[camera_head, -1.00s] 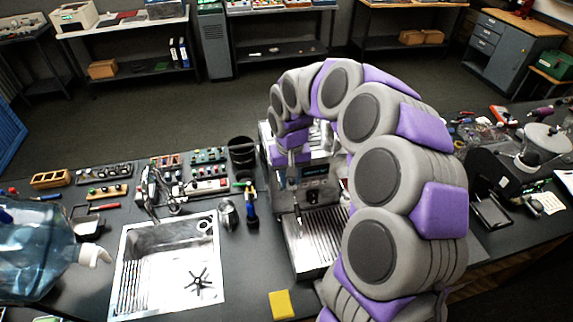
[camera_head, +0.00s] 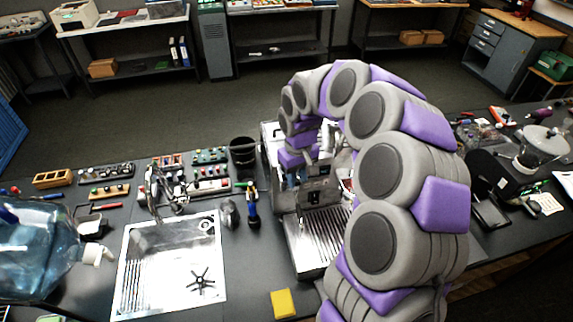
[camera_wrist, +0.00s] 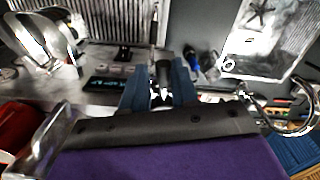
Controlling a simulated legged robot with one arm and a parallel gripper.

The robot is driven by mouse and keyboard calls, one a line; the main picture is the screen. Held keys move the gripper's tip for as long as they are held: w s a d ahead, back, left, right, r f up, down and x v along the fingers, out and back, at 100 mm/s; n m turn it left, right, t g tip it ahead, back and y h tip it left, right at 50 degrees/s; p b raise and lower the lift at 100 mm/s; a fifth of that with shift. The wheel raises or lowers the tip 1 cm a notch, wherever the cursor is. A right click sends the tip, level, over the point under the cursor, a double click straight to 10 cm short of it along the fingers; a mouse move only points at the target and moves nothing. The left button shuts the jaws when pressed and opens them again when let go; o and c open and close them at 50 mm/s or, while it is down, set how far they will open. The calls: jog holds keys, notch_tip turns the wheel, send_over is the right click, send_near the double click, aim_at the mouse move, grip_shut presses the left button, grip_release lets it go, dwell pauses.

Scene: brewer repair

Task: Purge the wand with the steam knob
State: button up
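The brewer stands right of the sink. Its ribbed drip tray (camera_head: 318,240) and dark front panel (camera_head: 318,196) show in the head view; my arm hides much of its top and right side. My gripper (camera_head: 293,178) hangs over its left part, pointing down. In the wrist view my gripper (camera_wrist: 161,75) has its two blue fingers apart, with a small black part (camera_wrist: 163,72), apparently the steam knob, between them. I cannot make out contact with it. A thin steel rod (camera_wrist: 154,24), which looks like the wand, runs over the drip tray beyond.
A steel sink (camera_head: 135,280) is left of the brewer. A metal pitcher (camera_head: 229,214) and a blue-handled tool (camera_head: 252,206) stand between them. A yellow sponge (camera_head: 283,303) lies in front. A black bin (camera_head: 242,152) is behind. A water jug (camera_head: 35,255) lies far left.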

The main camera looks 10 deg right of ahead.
jog(key=w+d+n+p, duration=0.4)
jog(key=d+n+p, duration=0.1)
jog(key=n, duration=0.6)
jog(key=shift+w+n+p, duration=0.2)
jog(key=shift+n+p, duration=0.1)
jog(key=shift+p, duration=0.1)
dwell(0.5)
jog(key=shift+s, duration=0.1)
dwell(1.8)
